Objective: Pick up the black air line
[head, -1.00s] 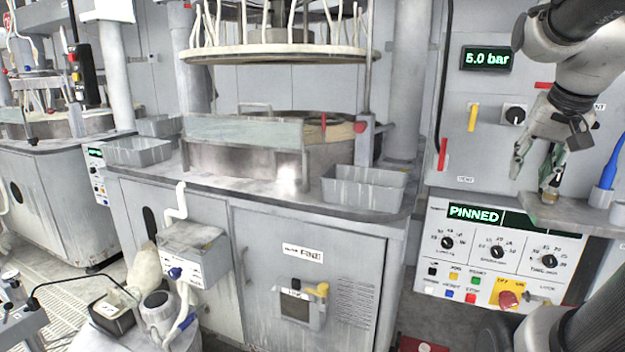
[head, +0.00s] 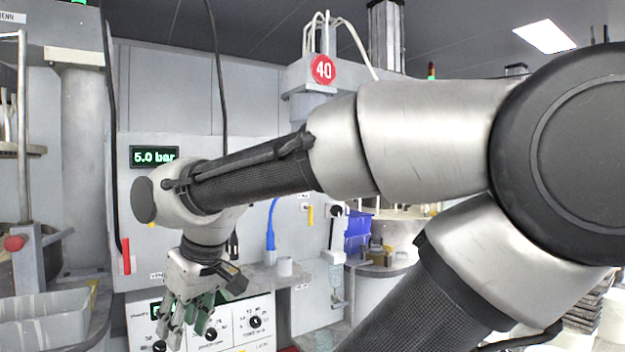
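A thin black line (head: 221,90) hangs from above down the grey wall panel and passes behind my arm. A short dark piece (head: 233,244) shows below the arm, just right of my wrist; it looks like the lower end of the same line, but the arm hides the join. My gripper (head: 184,325) points down in front of the control panel, left of and below that dark piece. Its green-padded fingers look spread, with nothing seen between them. I see no contact between the gripper and the black line.
The panel with knobs (head: 255,322) is below the shelf. A red handle (head: 126,256) and a grey tray (head: 45,318) are at left. My arm covers much of the right.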

